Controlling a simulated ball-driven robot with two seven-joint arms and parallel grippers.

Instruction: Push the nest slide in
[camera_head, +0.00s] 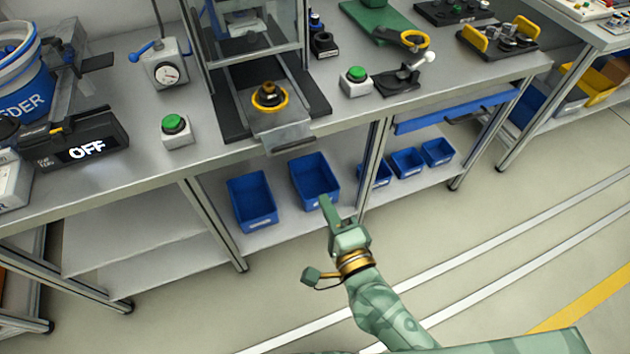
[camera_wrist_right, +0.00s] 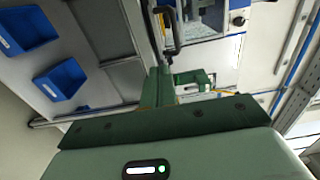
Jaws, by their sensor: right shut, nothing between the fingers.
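The nest slide (camera_head: 287,125) is a grey metal plate in the framed press station on the bench. It sticks out toward me, and its front lip (camera_head: 291,139) reaches past the bench's front edge. A yellow ring nest (camera_head: 269,97) with a dark and brass-coloured part in it sits on the slide, in front of the frame. My right gripper (camera_head: 326,205) is shut and empty, in front of the bench, below and apart from the slide's lip in the picture. Its closed fingers also show in the right wrist view (camera_wrist_right: 158,88). My left gripper is out of view.
Green push buttons (camera_head: 174,125) and (camera_head: 355,75) stand left and right of the station. A dial gauge box (camera_head: 165,68) and a display reading OFF (camera_head: 90,150) are at left. Blue bins (camera_head: 252,200) stand on the lower shelf. The floor in front is clear.

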